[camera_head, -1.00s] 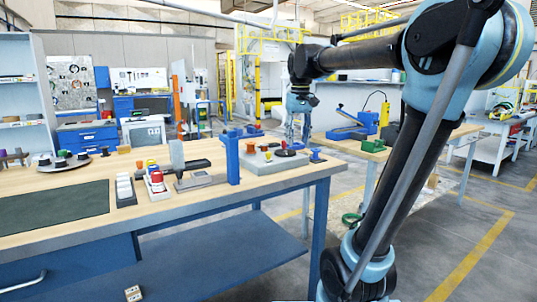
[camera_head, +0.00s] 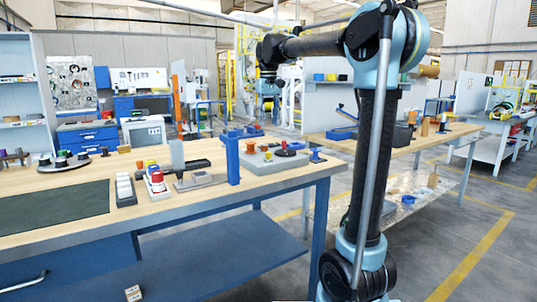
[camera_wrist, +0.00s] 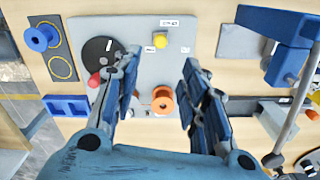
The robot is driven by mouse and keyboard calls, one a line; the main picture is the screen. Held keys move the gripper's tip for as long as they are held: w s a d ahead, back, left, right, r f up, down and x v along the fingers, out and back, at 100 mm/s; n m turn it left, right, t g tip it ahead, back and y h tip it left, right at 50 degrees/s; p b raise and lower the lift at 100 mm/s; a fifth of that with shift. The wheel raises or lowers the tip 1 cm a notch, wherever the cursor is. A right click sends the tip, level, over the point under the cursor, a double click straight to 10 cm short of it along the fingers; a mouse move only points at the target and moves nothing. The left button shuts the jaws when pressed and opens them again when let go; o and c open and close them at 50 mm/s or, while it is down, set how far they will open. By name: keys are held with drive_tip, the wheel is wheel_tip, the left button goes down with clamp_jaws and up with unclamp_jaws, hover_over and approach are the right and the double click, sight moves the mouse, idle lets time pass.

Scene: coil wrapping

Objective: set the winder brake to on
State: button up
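The winder's light grey base plate (camera_wrist: 205,32) is below my gripper (camera_wrist: 162,60) in the wrist view. On it are a black disc (camera_wrist: 100,50) with a red knob (camera_wrist: 94,80), a small yellow knob (camera_wrist: 160,40) near white labels, and an orange spool (camera_wrist: 162,98) between my fingers' lines of sight. I cannot tell which part is the brake, and the labels are too small to read. My gripper is open and empty, above the plate and apart from it. In the head view the plate (camera_head: 262,166) sits at the workbench's right end.
A blue post (camera_head: 232,160) stands left of the plate in the head view; its blue arm (camera_wrist: 272,25) shows at right in the wrist view. A blue spool (camera_wrist: 40,38) lies left of the plate. Small items stand along the workbench (camera_head: 75,178).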

sight(268, 157)
wheel_tip(268, 157, down, 13)
drive_tip(key=shift+f, duration=0.2)
idle(0.3)
clamp_jaws()
